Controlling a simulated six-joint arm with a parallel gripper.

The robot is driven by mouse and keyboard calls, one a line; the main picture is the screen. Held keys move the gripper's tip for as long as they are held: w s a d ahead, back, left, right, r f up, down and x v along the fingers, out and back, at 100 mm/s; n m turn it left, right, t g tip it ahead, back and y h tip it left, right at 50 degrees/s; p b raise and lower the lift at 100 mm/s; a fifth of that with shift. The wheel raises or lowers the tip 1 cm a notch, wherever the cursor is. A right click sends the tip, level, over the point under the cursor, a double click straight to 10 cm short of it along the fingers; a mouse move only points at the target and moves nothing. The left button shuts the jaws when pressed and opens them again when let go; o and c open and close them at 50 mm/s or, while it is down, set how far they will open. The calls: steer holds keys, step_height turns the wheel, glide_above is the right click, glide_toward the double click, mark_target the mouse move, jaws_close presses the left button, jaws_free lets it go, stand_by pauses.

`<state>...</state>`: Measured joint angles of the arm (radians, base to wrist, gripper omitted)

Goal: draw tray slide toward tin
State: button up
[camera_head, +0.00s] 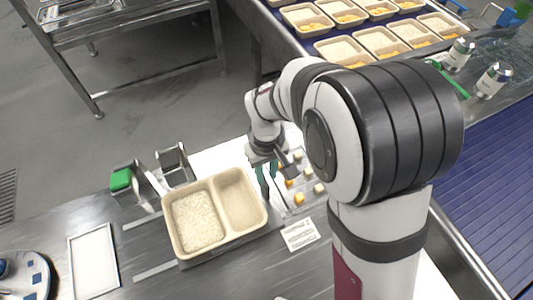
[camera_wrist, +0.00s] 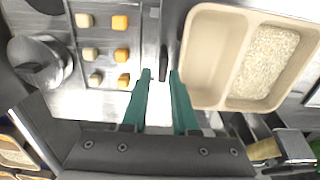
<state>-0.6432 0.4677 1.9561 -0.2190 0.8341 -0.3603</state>
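A beige two-compartment tray (camera_head: 174,237) sits on a metal slide at the middle of the bench. Rice fills its left compartment in the head view; the other looks empty. The tray also shows at upper right in the wrist view (camera_wrist: 222,60). A dark upright handle (camera_wrist: 163,64) stands beside the tray. My gripper (camera_wrist: 160,75) has its teal fingers apart, one on each side of the handle's near end, with no clear contact visible. My gripper is partly hidden in the head view (camera_head: 266,177). Two labelled tins (camera_head: 493,80) stand at far right.
A board with several small yellow and pale cubes (camera_wrist: 106,50) lies on the other side of the handle. A round metal vessel (camera_wrist: 40,62) is beyond it. Metal brackets with a green block (camera_head: 121,180) stand behind the tray. A white-framed panel (camera_head: 93,262) lies left.

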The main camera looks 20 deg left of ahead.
step_height(320, 180, up, 9)
stand_by(0.4)
